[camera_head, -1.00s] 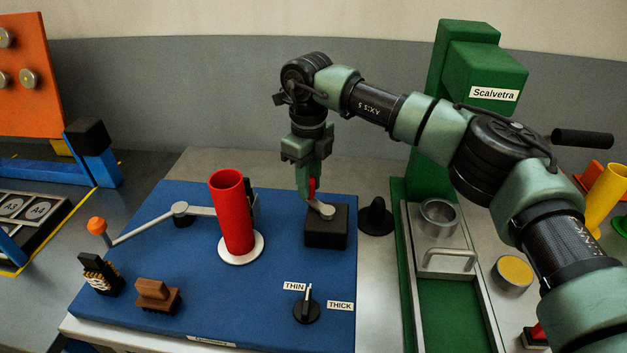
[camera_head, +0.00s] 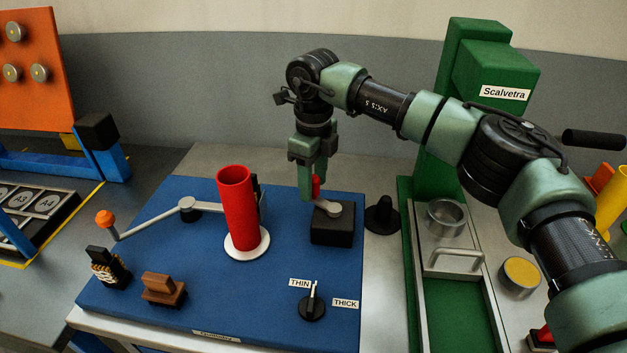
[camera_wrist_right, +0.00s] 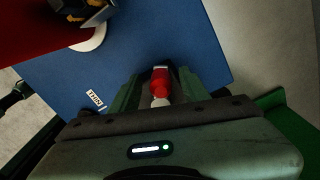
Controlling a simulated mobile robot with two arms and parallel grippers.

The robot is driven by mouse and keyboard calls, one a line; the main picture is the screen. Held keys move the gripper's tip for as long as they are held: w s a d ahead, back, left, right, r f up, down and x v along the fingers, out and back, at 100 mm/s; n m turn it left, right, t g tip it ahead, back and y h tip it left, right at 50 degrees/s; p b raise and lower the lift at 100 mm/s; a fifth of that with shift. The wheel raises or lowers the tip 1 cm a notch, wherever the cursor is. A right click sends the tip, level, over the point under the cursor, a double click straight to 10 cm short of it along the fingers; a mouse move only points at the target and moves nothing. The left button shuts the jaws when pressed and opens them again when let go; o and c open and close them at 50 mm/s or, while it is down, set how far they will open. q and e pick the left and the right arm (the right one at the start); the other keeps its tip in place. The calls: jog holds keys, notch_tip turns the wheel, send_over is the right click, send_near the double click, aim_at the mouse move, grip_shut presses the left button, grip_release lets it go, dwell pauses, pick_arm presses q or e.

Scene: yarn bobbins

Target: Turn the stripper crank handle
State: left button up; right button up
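A crank with a red upright handle (camera_head: 316,187) and a short grey arm (camera_head: 329,207) sits on a black block (camera_head: 332,231) at the back right of the blue board. The grey arm points left from its pivot. My right gripper (camera_head: 314,186) points down with its fingers around the red handle. In the right wrist view the red handle (camera_wrist_right: 162,82) stands between the two green fingers. I cannot tell whether the fingers press on it. My left gripper is not in view.
The blue board (camera_head: 215,300) also carries a red cylinder (camera_head: 238,210), a long crank with an orange knob (camera_head: 104,218), a brown block (camera_head: 163,290) and a THIN/THICK dial (camera_head: 312,306). A black cone (camera_head: 382,215) and a green machine (camera_head: 494,70) stand to the right.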

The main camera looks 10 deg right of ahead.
notch_tip(320, 180, up, 8)
jog(key=shift+f+b, duration=0.1)
jog(key=shift+b, duration=0.45)
